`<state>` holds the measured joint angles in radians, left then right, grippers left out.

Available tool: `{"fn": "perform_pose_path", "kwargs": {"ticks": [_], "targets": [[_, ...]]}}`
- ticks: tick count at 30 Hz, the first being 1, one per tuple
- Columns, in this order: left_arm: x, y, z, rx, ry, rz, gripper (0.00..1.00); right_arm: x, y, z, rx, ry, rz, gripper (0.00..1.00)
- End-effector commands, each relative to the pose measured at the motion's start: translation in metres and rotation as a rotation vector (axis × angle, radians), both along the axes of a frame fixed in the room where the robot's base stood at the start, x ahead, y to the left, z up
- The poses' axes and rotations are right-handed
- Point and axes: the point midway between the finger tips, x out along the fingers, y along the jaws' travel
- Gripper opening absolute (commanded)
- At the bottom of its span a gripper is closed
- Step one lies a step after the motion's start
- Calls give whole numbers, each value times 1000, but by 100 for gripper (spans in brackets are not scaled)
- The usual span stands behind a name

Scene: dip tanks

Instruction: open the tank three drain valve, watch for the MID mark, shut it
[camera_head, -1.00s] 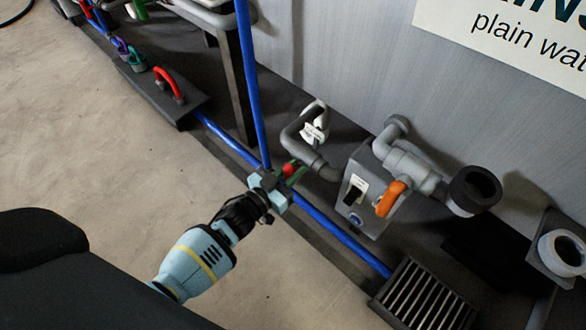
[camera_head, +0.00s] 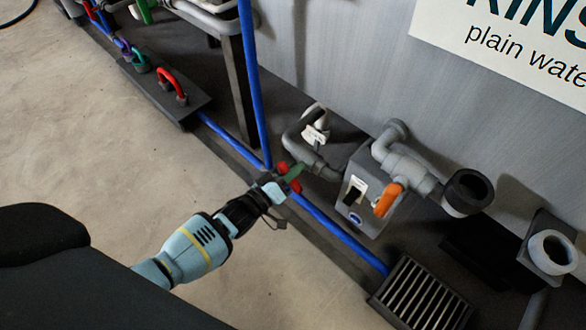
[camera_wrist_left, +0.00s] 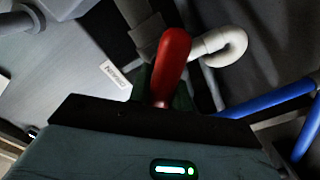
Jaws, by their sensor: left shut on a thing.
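My left gripper (camera_head: 286,177) is shut on a red handle (camera_head: 283,167) beside the bent grey pipe at the base of the grey tank (camera_head: 340,60). In the left wrist view the red handle (camera_wrist_left: 172,60) stands up between the dark green fingers. In the head view, red shows on both sides of a green finger. How the handle joins the pipe is hidden by the gripper. The tank's sign (camera_head: 520,45) reads "plain water" and is cut off by the picture edge. I see no MID mark. My right gripper is out of view.
An orange lever (camera_head: 388,199) sits by a grey box (camera_head: 361,207) with a black switch. A black open pipe end (camera_head: 469,190) is right of it. A floor grate (camera_head: 420,297) lies below. Blue pipes (camera_head: 340,231) run behind my gripper. Bare floor (camera_head: 110,160) is open at left.

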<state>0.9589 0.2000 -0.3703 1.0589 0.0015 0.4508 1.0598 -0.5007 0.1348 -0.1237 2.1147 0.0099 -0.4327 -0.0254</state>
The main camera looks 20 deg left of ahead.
Motion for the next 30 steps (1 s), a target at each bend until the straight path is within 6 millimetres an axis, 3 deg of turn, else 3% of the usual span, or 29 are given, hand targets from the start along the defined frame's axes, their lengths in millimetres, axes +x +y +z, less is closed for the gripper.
{"fn": "perform_pose_path", "kwargs": {"ticks": [15,30], "targets": [[0,3,-6,-447,164,0,0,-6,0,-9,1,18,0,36],[1,3,-7,-689,251,1,0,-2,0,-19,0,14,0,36]]}}
